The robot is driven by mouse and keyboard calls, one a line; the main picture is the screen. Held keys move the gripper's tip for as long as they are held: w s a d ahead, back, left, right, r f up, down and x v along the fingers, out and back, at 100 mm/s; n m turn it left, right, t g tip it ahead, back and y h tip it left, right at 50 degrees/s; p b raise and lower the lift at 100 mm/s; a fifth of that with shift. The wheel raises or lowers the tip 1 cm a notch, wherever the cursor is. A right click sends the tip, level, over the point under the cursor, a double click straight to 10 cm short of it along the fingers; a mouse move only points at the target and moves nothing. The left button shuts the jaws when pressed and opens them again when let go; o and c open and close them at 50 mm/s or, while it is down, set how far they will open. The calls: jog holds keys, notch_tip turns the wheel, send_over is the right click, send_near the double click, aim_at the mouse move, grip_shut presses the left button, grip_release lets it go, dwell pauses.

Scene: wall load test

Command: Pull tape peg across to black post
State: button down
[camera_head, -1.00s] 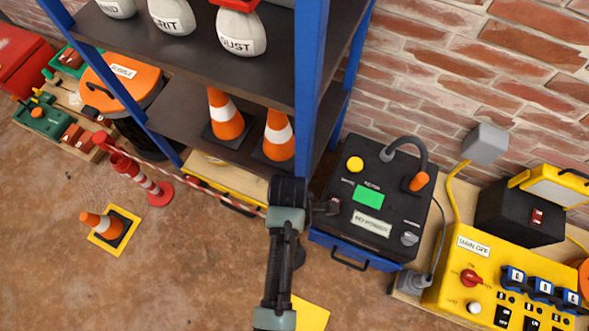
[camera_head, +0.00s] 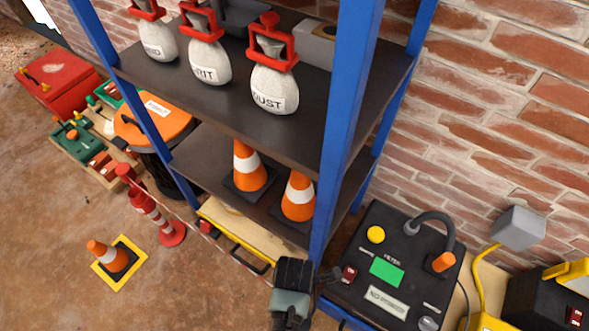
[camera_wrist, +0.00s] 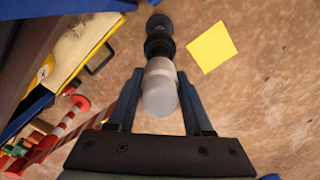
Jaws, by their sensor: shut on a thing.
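My gripper (camera_head: 322,280) is low in the head view, in front of the blue shelf upright, its fingers small and dark there. In the wrist view my gripper (camera_wrist: 160,80) is shut on a pale, rounded piece (camera_wrist: 160,95), which I take to be the tape peg. Red-and-white tape (camera_head: 205,226) runs from the red-and-white post (camera_head: 152,213) towards my gripper; the tape also shows in the wrist view (camera_wrist: 98,121). A dark, knobbed piece (camera_wrist: 159,30) lies just beyond the pale piece; I cannot tell whether it is the black post. The tape's end is hidden.
A blue-framed shelf (camera_head: 345,130) with cones and bags stands behind my gripper. A black unit (camera_head: 375,230) with a green panel stands right of it. A small cone (camera_head: 108,255) stands at left. A yellow sheet (camera_wrist: 211,47) lies on open brown floor.

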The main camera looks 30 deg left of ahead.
jog(key=shift+f+b, duration=1.35)
jog(key=shift+f, duration=0.9)
jog(key=shift+f, duration=0.4)
jog(key=shift+f, duration=0.25)
grip_release()
jog(key=shift+r, duration=0.15)
notch_tip(320, 180, up, 7)
jog(key=p, duration=0.8)
